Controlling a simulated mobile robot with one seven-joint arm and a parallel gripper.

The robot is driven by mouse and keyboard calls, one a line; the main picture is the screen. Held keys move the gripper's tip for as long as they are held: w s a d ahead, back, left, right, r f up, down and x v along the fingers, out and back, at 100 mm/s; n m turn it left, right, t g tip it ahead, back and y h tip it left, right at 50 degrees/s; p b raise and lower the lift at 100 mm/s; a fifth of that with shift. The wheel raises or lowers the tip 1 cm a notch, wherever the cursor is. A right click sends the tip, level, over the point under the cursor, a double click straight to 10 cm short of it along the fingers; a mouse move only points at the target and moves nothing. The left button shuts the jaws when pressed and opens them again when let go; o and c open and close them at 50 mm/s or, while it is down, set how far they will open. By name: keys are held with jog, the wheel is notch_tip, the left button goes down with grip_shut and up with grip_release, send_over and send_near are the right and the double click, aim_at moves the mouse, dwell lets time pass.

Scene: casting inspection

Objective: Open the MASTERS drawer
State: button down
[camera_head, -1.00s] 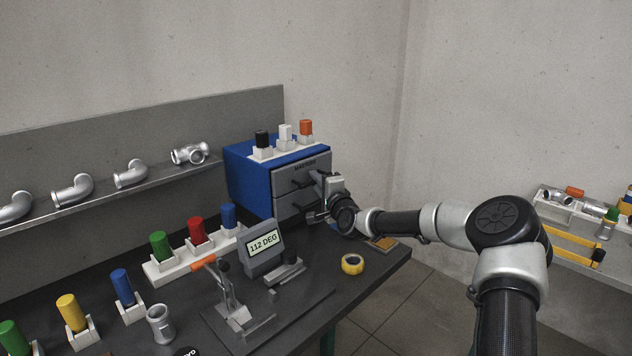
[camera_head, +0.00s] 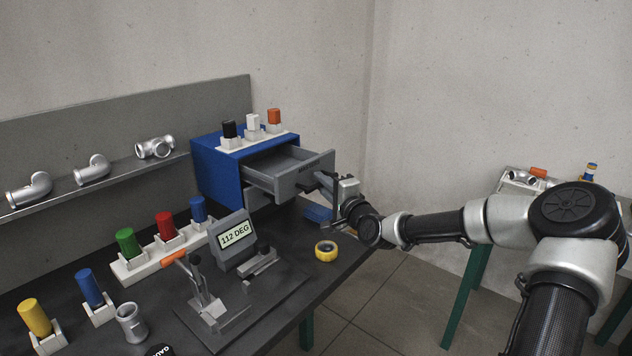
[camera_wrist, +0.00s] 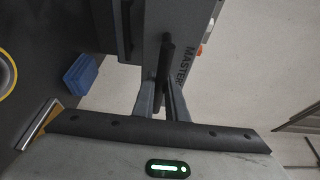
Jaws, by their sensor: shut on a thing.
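The MASTERS drawer (camera_head: 287,170) is the upper drawer of the blue cabinet (camera_head: 216,176). It stands well out from the cabinet, and its inside looks empty from here. Its grey front with the MASTERS lettering also shows in the wrist view (camera_wrist: 186,52). My gripper (camera_wrist: 163,108) is shut on the drawer's dark handle (camera_wrist: 166,58), with one finger on each side of it. In the head view my gripper (camera_head: 332,184) is at the drawer front, and it hides part of the front and handle.
Black, white and orange cylinders stand in a white rack (camera_head: 252,142) on the cabinet. On the bench are a yellow tape roll (camera_head: 326,251), a blue block (camera_head: 318,213) near the drawer, an angle display (camera_head: 233,240) and a clamp fixture (camera_head: 206,300).

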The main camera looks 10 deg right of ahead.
jog(key=c, duration=1.8)
grip_release()
jog(key=shift+o, duration=0.2)
jog(key=p+v, duration=0.2)
jog(key=v, duration=1.5)
jog(key=shift+s, duration=0.15)
